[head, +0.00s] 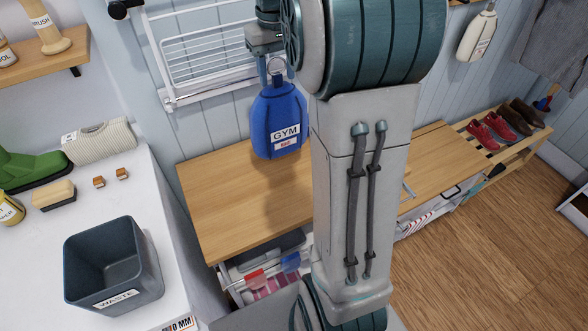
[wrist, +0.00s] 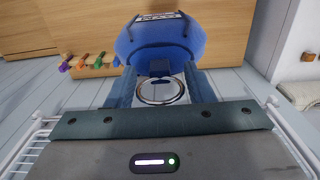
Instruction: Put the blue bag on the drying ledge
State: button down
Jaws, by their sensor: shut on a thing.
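The blue bag (head: 278,125), labelled GYM, hangs upright from my gripper (head: 276,72) in the head view. My gripper is shut on the ring at the bag's top. In the wrist view the bag (wrist: 160,35) hangs beyond the fingers of my gripper (wrist: 160,88), and the ring (wrist: 162,92) shows between them. The bag appears to hang above the wooden top (head: 215,200), with a shadow below it. A white wire drying rack (head: 205,55) is on the wall just behind and left of it. I cannot tell from any label which surface is the drying ledge.
My arm hides the middle of the wooden top. An open drawer (head: 265,270) with folded items sticks out below. A waste bin (head: 112,265) stands on the white surface at left. A shoe rack (head: 500,140) stands at right. The wooden top's left part is clear.

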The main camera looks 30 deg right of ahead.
jog(key=shift+w, duration=0.15)
jog(key=shift+a+f, duration=0.15)
jog(key=shift+a, duration=0.15)
jog(key=s+a+f+p, duration=0.1)
jog(key=s+a+f, duration=0.4)
jog(key=a+f, duration=0.4)
jog(key=shift+s+a+f, duration=0.25)
jog(key=shift+s+f, duration=0.15)
jog(key=shift+f, duration=0.35)
jog(key=shift+f, duration=0.2)
jog(key=c, duration=0.7)
grip_release()
jog(key=shift+o, duration=0.2)
jog(key=shift+r, duration=0.1)
